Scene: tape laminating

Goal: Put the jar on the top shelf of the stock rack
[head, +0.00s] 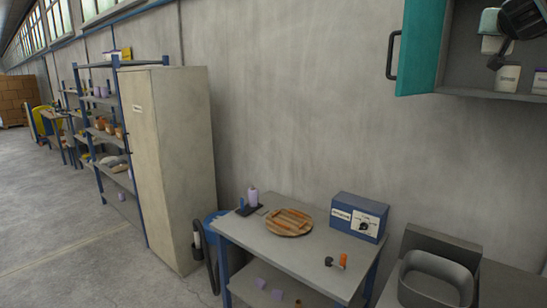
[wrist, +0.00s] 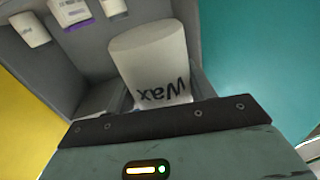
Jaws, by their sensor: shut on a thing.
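My gripper (head: 500,62) is at the upper right of the head view, inside the open wall cabinet. It is shut on a white jar (wrist: 150,62), which fills the middle of the wrist view and reads "Wax" upside down. In the head view a white jar (head: 507,79) shows just below the gripper, at the cabinet's shelf. I cannot tell whether the jar still touches the shelf. A blue-framed rack (head: 133,158), which looks like the stock rack, stands far left; its shelves hold purple items and orange-brown bins.
The cabinet's teal door (head: 418,48) hangs open left of my gripper. Another container (head: 541,84) stands right of the jar. Below are a workbench (head: 285,258) with a round wooden board (head: 288,222) and a blue box (head: 357,215). A tall beige locker (head: 170,150) adjoins the rack. Left floor is clear.

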